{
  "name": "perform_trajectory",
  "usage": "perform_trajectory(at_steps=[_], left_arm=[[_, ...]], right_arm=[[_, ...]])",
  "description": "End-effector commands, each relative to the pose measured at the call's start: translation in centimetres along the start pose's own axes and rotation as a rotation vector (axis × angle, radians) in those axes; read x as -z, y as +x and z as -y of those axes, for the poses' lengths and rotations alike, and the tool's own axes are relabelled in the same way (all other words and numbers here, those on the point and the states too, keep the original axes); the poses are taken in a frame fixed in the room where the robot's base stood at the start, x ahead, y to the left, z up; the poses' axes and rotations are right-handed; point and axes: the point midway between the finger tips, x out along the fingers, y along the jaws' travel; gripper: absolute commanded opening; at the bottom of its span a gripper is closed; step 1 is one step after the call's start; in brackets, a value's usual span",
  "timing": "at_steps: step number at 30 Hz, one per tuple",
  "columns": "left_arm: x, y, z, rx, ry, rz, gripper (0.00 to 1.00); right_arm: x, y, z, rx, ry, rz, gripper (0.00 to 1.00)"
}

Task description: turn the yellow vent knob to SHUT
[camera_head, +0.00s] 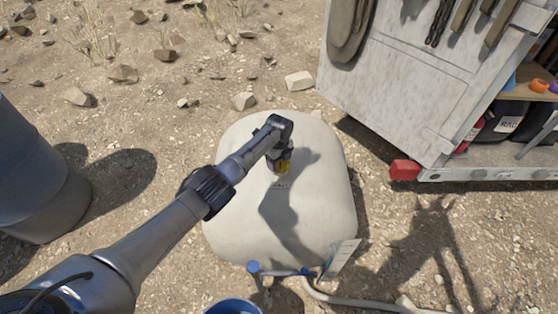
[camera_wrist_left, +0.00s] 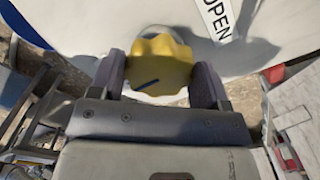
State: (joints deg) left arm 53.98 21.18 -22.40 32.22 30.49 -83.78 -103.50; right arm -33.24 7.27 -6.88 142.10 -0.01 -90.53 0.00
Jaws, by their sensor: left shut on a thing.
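The yellow vent knob (camera_head: 283,167) sits on top of the pale tank (camera_head: 325,195) in the head view, mostly covered by my left gripper (camera_head: 280,162). In the left wrist view the knob (camera_wrist_left: 160,66) is scalloped, with a dark blue line on its face pointing to the lower left of the picture. My left gripper (camera_wrist_left: 162,80) has one finger on each side of the knob and is shut on it. A white label reading OPEN (camera_wrist_left: 221,18) lies on the tank at the upper right. No SHUT label is readable. My right gripper is not in view.
A blue valve handle (camera_head: 253,267) and a pipe (camera_head: 345,300) are at the tank's near side, with a blue bucket (camera_head: 233,306) below. A grey barrel (camera_head: 35,180) stands left. A trailer with an open panel (camera_head: 400,90) stands right. Rocky ground lies behind.

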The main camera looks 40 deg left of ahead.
Motion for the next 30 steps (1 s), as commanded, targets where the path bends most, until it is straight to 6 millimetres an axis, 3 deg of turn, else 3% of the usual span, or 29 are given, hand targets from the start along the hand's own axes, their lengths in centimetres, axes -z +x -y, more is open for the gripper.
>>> perform_trajectory(at_steps=[8, 9, 16, 25, 30], left_arm=[[0.1, -0.4, 0.2, 0.004, 0.005, -0.001, 0.46], [0.1, -0.4, 0.2, 0.004, 0.005, -0.001, 0.72], [0.1, -0.2, 0.1, 0.002, 0.003, -0.001, 0.94], [0.0, -0.3, 0.0, 0.001, 0.002, 0.0, 0.95], [-0.1, -2.3, 0.0, 0.002, 0.002, 0.001, 0.95]], right_arm=[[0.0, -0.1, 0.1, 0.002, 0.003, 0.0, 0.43], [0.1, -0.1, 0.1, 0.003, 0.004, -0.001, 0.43], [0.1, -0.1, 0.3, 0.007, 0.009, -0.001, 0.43], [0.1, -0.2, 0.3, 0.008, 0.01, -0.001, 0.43], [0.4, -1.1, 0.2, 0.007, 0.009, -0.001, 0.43]])
